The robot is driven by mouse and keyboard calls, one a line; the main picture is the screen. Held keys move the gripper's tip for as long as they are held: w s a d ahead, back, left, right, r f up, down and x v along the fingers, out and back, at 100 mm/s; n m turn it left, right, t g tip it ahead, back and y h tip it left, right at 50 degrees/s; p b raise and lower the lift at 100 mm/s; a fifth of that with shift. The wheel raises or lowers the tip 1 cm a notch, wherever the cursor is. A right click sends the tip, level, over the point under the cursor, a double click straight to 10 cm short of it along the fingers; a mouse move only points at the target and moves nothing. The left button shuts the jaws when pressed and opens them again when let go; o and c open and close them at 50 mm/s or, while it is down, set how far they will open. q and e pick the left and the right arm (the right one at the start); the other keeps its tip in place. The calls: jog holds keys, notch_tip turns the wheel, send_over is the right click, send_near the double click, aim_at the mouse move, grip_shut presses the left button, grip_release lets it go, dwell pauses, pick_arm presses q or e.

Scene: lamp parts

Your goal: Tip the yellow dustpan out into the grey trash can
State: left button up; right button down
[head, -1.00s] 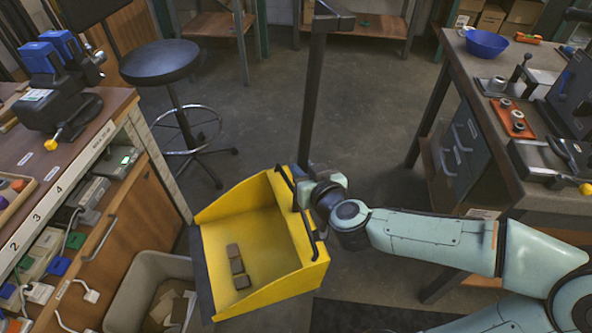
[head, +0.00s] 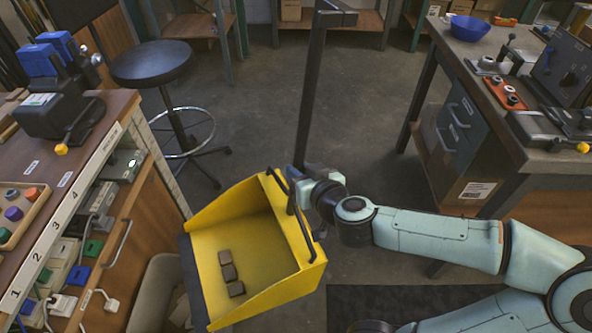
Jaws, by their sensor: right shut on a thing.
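The yellow dustpan (head: 247,236) is held up in the lower middle of the head view, its dark lip towards the left. Several small dark blocks (head: 229,273) lie inside it near the lip. My right gripper (head: 300,192) is shut on the dustpan at its handle side; the fingertips are partly hidden. The grey trash can (head: 156,290) is at the lower left, beside the dustpan's lip and partly hidden behind it. Light scraps show inside the can. My left gripper is not in view.
A wooden workbench (head: 98,150) with drawers stands left, close to the can. A black stool (head: 152,64) is behind it. Another bench (head: 500,140) with a blue bowl (head: 469,28) and tools stands right. The floor (head: 255,110) between is mostly clear.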

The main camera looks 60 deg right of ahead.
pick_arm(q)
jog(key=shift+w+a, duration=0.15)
pick_arm(e)
jog(key=shift+w+a+r, duration=0.1)
jog(key=shift+a+r, duration=0.05)
jog(key=shift+r, duration=0.05)
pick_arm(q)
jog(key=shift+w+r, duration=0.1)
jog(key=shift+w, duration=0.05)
pick_arm(e)
jog(key=shift+w+a, duration=0.1)
jog(key=shift+w, duration=0.05)
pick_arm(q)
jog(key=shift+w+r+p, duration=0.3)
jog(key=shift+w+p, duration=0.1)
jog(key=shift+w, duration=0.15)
pick_arm(e)
jog(key=shift+w+a+r, duration=0.4)
jog(key=shift+w+a, duration=0.3)
jog(key=shift+a, duration=0.1)
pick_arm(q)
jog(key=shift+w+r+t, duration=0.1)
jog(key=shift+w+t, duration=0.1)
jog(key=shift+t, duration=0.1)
pick_arm(e)
jog(key=shift+w+a, duration=0.15)
